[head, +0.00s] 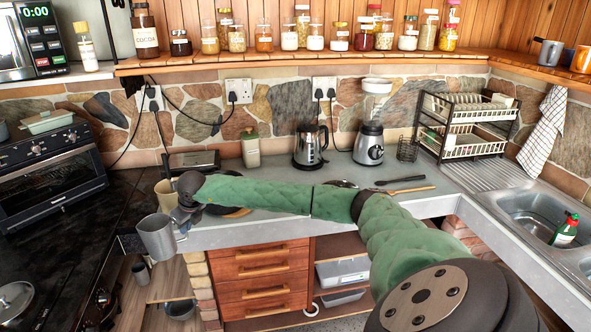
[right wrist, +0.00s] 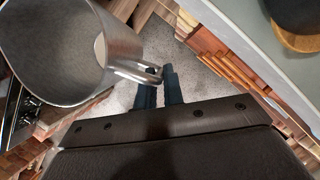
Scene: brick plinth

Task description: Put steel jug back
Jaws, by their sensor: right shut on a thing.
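The steel jug (head: 155,238) hangs left of the worktop's front edge in the head view, in front of a beige mug-like vessel (head: 167,195). My right gripper (head: 182,216) reaches across from the right and is shut on the jug's handle. In the right wrist view the jug (right wrist: 50,75) fills the upper left with its open mouth showing, and its handle lies between the dark fingertips of my right gripper (right wrist: 160,80). The floor shows below. My left gripper is not in view.
The grey worktop (head: 270,232) holds a kettle (head: 311,148), a blender (head: 369,145) and a dish rack (head: 462,125) beside the sink (head: 535,212). A dark counter with a toaster oven (head: 50,170) stands left. Wooden drawers (head: 262,280) sit below the worktop.

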